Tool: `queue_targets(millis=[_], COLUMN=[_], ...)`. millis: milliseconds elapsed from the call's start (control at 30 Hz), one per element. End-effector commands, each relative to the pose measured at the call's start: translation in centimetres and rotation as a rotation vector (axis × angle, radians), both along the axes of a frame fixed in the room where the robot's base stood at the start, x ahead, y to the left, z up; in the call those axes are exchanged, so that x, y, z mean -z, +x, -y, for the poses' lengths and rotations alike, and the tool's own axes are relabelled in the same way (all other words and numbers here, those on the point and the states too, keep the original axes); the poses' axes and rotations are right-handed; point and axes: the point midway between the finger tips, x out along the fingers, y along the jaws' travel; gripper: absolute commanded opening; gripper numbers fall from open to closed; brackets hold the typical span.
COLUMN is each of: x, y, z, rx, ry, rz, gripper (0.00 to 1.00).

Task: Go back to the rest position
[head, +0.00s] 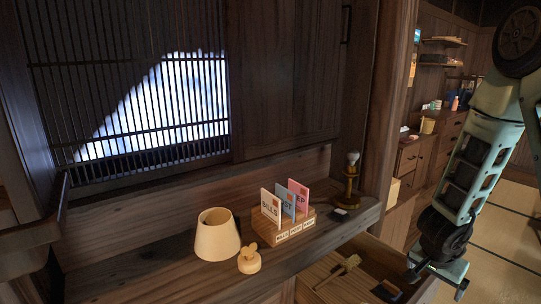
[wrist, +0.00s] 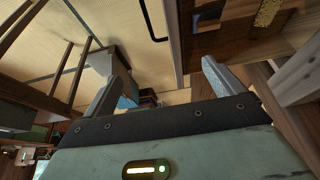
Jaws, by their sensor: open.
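My gripper (head: 436,284) is at the lower right of the head view, at the end of my arm, which hangs down along the right side. In the wrist view my gripper (wrist: 163,64) shows two grey fingers spread wide apart with nothing between them. It is beside the right end of the wooden counter (head: 120,276), apart from the things on it. A wooden card holder (head: 292,232) with several upright cards stands on the counter, one white, one blue and one pink.
A cream lampshade-like cup (head: 217,235) and a small wooden piece (head: 249,262) stand left of the holder. A lamp with a bulb (head: 351,180) stands at the right end. An open drawer with a wooden tool (head: 338,273) lies below, near my gripper. Tatami floor (head: 500,230) is clear at right.

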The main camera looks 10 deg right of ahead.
Motion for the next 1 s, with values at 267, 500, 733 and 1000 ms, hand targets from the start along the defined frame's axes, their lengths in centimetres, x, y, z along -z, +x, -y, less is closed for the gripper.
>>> queue_targets(millis=[267,500,733,1000], x=[-0.3,-1.1,-2.4,-5.0], y=[1.7,3.7,5.1,-0.5], z=[-2.7,-7.3,-15.2,-31.0], rx=[-0.096,-0.250,-0.512,-1.132], ry=[0.037,0.096,0.190,0.326], rz=[0.031,0.068,0.095,-0.002], gripper=[0.94,0.94,0.94,0.94])
